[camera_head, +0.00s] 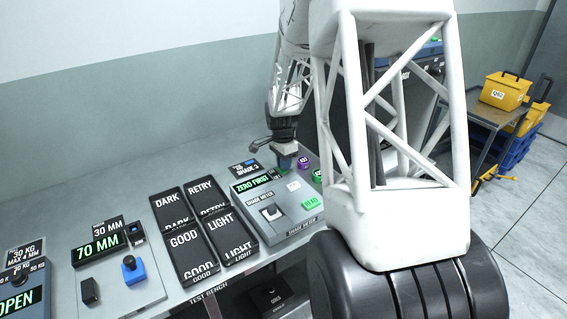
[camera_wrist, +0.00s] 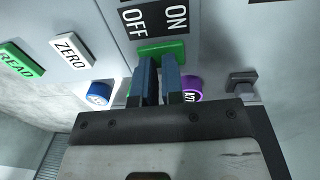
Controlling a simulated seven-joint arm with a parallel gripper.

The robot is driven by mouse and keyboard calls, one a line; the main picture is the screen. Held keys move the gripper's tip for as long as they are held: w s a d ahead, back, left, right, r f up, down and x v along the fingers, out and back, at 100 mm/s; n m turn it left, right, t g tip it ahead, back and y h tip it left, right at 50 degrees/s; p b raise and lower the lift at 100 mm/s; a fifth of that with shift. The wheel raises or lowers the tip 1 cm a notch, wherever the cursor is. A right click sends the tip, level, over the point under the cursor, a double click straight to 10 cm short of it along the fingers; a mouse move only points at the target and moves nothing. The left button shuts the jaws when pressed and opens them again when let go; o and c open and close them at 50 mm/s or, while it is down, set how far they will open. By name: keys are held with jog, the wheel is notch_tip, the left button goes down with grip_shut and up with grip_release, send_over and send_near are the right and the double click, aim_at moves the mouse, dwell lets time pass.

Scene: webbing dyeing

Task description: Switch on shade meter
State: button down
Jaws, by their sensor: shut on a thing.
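The shade meter (camera_head: 285,223) is a grey panel on the bench, with a lit green display (camera_head: 252,184) that reads ZERO FIRST. My gripper (camera_head: 285,165) is down at its back right part. In the wrist view my gripper (camera_wrist: 158,78) has its two blue fingers close together, against a green switch part (camera_wrist: 162,48) below a black OFF/ON label (camera_wrist: 155,17). The fingers are shut on this part. They hide most of it, so its exact position is unclear.
A white ZERO button (camera_wrist: 72,50) and a green READ button (camera_wrist: 20,62) are on the left in the wrist view. A blue round piece (camera_wrist: 98,93) and a purple piece (camera_wrist: 192,88) flank the fingers. Black plates (camera_head: 184,250) lie left of the meter.

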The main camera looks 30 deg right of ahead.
notch_tip(320, 180, up, 14)
jog(key=w, duration=0.1)
dwell(0.5)
jog(key=shift+a, duration=0.1)
dwell(0.4)
jog(key=s+a+r+n+t, duration=0.1)
jog(key=s+a+r+n, duration=0.3)
jog(key=s+a, duration=0.45)
jog(key=s+a+r+n+t, duration=0.1)
jog(key=s+a+r+n, duration=0.35)
jog(key=s+a, duration=0.35)
jog(key=s+a+f+n, duration=0.1)
jog(key=s+a+n, duration=0.3)
jog(key=s, duration=0.4)
jog(key=s+a+f+n+t, duration=0.1)
jog(key=s+a+n, duration=0.4)
jog(key=s+a, duration=0.2)
jog(key=shift+s+f, duration=0.25)
jog(key=shift+s, duration=0.9)
jog(key=shift+w, duration=0.2)
dwell(0.6)
